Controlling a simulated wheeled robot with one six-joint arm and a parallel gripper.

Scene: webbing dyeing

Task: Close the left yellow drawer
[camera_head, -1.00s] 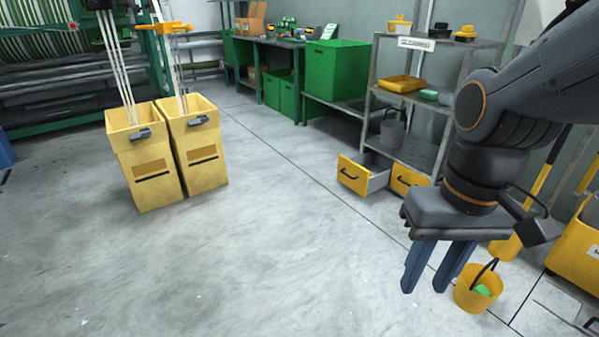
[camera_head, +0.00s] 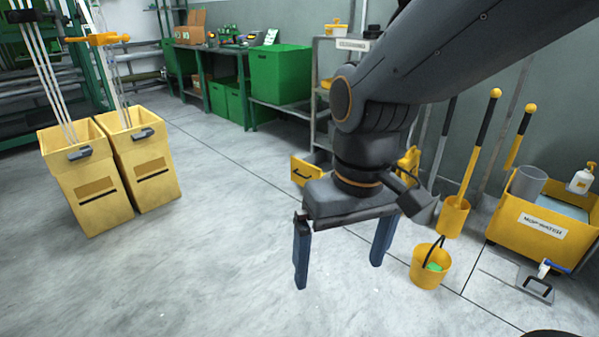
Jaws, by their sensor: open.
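The left yellow drawer (camera_head: 303,172) stands pulled out at the bottom of the grey shelf unit (camera_head: 325,110), with a dark handle on its yellow front. My arm and gripper hide its right side and most of the shelf. A second yellow front (camera_head: 409,162) shows partly behind my arm on the right. My gripper (camera_head: 339,268) is open and empty, its two blue fingers wide apart and pointing down. In the picture it is below and to the right of the left drawer, apart from it.
A yellow bucket (camera_head: 431,266) stands on the floor just right of my gripper. A yellow mop-water cart (camera_head: 540,225) is at the right. Two tall yellow bins (camera_head: 84,190) stand at the left. Green boxes (camera_head: 280,75) line the back. The middle floor is clear.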

